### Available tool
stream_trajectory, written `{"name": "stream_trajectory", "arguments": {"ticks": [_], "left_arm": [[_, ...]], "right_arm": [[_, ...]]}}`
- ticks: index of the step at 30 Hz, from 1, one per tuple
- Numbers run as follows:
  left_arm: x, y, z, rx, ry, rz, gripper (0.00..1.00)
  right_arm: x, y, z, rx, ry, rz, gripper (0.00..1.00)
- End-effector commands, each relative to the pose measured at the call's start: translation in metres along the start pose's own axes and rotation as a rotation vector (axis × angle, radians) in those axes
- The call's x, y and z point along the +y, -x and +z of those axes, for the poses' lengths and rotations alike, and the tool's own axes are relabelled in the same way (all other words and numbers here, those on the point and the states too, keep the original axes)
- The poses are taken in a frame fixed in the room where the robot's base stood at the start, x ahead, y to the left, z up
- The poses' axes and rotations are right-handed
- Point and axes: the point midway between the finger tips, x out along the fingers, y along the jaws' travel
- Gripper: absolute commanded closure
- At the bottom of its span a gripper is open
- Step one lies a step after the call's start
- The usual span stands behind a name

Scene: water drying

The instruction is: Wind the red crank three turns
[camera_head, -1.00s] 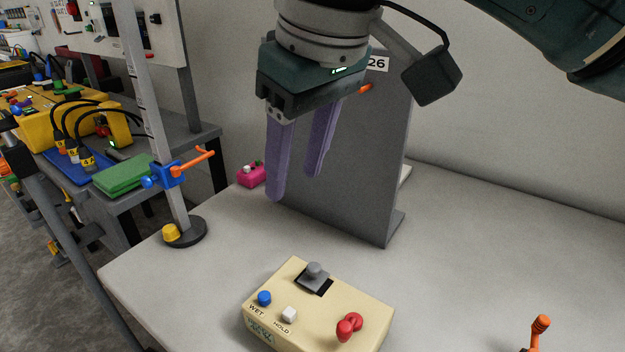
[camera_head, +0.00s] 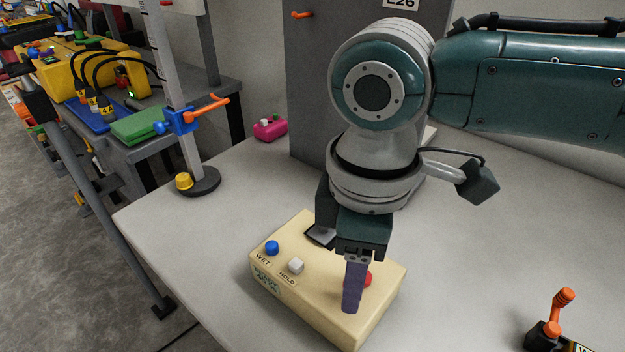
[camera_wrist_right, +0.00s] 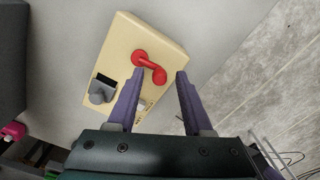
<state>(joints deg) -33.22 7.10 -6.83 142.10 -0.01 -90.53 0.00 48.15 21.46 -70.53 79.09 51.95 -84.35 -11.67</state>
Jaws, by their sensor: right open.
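The red crank (camera_wrist_right: 149,66) sits on top of a cream control box (camera_head: 327,318). In the head view only a bit of the red crank (camera_head: 367,279) shows behind my finger. My right gripper (camera_head: 354,290) points down over the box, with its purple fingers in front of the crank. In the right wrist view the open right gripper (camera_wrist_right: 156,85) has its fingertips on either side of the crank's knob end, apart from it. Whether the fingertips touch the box cannot be told. My left gripper is not in view.
An orange lever (camera_head: 562,305) stands at the right front. A grey upright panel (camera_head: 305,90) stands behind; a pole base (camera_head: 200,183) is at left.

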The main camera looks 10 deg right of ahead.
Motion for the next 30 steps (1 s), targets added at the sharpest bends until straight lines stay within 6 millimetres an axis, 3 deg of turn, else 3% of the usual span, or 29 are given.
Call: {"name": "stream_trajectory", "arguments": {"ticks": [8, 21, 30], "left_arm": [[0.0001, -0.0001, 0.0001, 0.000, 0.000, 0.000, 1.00], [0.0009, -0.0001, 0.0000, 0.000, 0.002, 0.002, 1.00], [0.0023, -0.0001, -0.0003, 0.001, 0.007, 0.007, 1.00]], "right_arm": [[-0.0002, -0.0014, -0.0004, 0.001, 0.000, 0.000, 0.50], [-0.0001, -0.0010, -0.0004, 0.001, 0.000, 0.000, 1.00], [-0.0001, -0.0009, -0.0005, 0.001, 0.000, 0.000, 1.00]]}}
